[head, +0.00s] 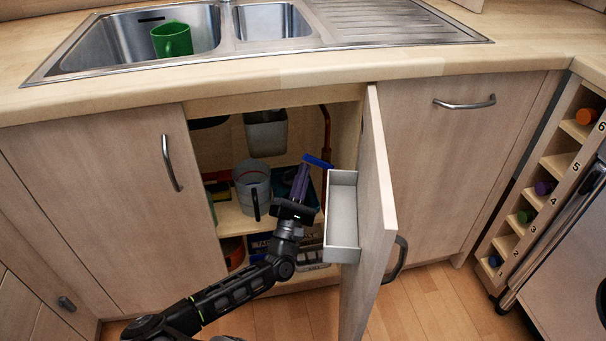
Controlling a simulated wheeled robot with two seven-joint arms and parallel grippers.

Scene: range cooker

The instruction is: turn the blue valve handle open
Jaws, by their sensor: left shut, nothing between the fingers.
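The blue valve handle (318,161) is inside the open cupboard under the sink, at the copper-coloured pipe (327,130) near the right inner wall. It lies roughly crosswise to the upright pipe. My left gripper (303,168) reaches into the cupboard from below, its shut fingers pointing up with nothing between them. The fingertips are just below and left of the handle's left end; I cannot tell whether they touch it. My right gripper is not in view.
The open cupboard door (375,210) with a grey door bin (342,215) stands close right of my arm. A grey jug (252,185) is on the shelf to the left. A green mug (172,40) is in the sink.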

